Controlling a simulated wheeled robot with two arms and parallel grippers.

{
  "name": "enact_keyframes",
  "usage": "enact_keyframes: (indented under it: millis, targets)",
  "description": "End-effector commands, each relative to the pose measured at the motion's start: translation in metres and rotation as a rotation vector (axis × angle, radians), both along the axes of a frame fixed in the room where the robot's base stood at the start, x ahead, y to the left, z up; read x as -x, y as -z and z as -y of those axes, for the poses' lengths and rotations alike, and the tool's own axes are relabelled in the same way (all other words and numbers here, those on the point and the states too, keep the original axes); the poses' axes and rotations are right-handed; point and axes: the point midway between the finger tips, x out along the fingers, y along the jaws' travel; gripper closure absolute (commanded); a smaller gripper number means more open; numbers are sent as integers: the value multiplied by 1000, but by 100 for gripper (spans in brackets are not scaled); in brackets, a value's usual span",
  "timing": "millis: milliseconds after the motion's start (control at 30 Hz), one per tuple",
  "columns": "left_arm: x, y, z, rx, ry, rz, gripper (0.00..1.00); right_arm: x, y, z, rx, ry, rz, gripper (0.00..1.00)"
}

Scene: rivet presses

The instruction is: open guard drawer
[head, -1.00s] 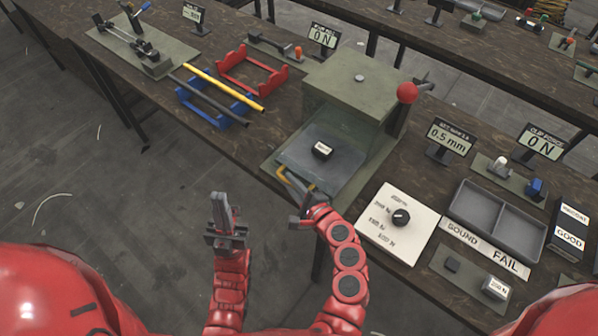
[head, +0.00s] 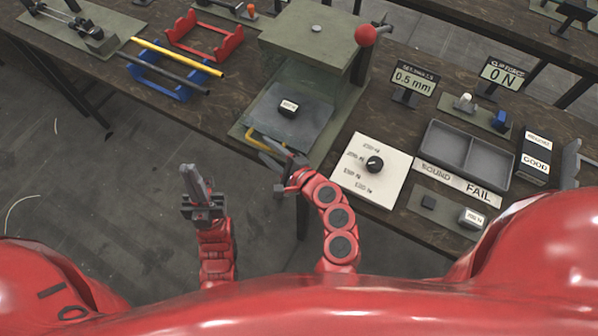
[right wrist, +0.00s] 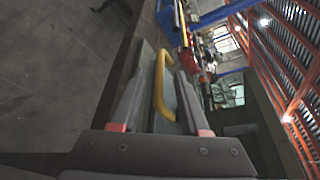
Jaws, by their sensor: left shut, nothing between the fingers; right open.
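The guard drawer is at the front of the green press (head: 312,38). Its clear guard and grey plate (head: 318,112) show below the press head, with a small black block with a white label (head: 288,108) on the plate. The yellow drawer handle (head: 262,141) is at the front edge and shows fully in the right wrist view (right wrist: 160,88). My right gripper (head: 272,158) is open at the handle; in the right wrist view the handle lies between and beyond the fingertips. Contact cannot be told. My left gripper (head: 191,180) is shut and empty, apart from the bench, to the left.
A white dial panel (head: 369,171) lies right of the drawer, with a grey two-part tray (head: 469,155) beyond it. A red ball knob (head: 366,35) stands at the press's right. Red (head: 204,38) and blue (head: 163,79) racks stand left. Floor before the bench is clear.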

Motion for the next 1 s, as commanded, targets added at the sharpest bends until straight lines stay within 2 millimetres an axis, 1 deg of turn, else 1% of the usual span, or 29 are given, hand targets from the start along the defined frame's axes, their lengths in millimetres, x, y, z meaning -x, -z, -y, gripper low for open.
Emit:
enact_keyframes:
  millis: [33,100,267,400,467,600,800,1000]
  targets:
    - [0,5,0,0,0,0,100,7,0,8,0,7,3,55]
    - [0,8,0,0,0,0,100,20,-2,15,-1,3,-1,55]
    - [0,14,0,0,0,0,100,43,-10,35,1,4,0,55]
    - [0,6,0,0,0,0,100,68,-20,55,3,6,-3,55]
    - [0,-2,0,0,0,0,100,73,-24,61,3,11,-5,55]
    - [0,-14,0,0,0,0,100,88,-29,71,2,8,-3,55]
    - [0,-21,0,0,0,0,100,100,-29,82,3,9,-4,55]
    - [0,-25,0,0,0,0,100,108,-31,86,1,4,1,55]
